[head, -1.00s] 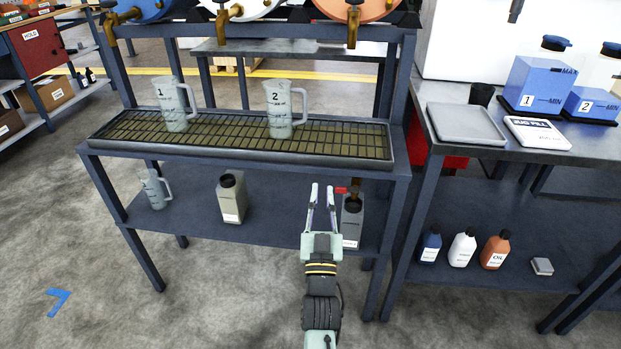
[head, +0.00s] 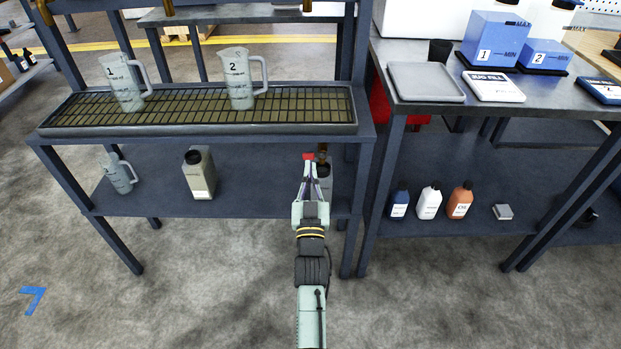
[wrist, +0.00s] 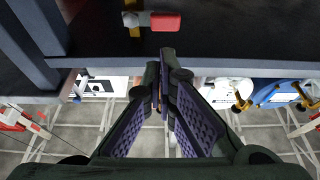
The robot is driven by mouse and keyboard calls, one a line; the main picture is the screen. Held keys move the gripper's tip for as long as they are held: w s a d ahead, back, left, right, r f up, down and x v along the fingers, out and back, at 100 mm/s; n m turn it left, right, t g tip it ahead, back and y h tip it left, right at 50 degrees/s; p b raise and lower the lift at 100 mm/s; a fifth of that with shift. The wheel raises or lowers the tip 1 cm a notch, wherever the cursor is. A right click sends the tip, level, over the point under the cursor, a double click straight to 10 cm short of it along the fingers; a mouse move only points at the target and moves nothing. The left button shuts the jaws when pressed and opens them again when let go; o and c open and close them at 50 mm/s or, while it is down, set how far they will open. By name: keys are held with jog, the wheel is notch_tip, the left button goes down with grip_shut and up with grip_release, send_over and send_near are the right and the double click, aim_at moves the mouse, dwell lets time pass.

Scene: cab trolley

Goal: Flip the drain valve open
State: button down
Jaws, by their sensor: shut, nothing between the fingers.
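The drain valve has a red lever (head: 308,156) and a brass body (head: 322,152) under the front right of the drip tray stand. In the wrist view the red lever (wrist: 165,22) points sideways to the right from the brass body (wrist: 132,18). My gripper (head: 309,170) is shut and empty, its tips just below the lever in the head view. In the wrist view my gripper's tips (wrist: 165,58) are close together, with a small gap in the picture between them and the lever. I cannot tell whether they touch it.
The drip tray (head: 200,130) holds jug 1 (head: 125,85) and jug 2 (head: 240,80). A grey container stands behind my gripper on the lower shelf (head: 250,200); another grey container (head: 199,175) is further left. A side bench (head: 480,108) stands at the right. Floor in front is clear.

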aim_at(310, 155)
jog(key=x, duration=0.5)
jog(key=shift+w+p, duration=0.15)
jog(key=shift+p, duration=0.2)
jog(key=shift+f+b, duration=0.1)
jog(key=shift+b, duration=0.25)
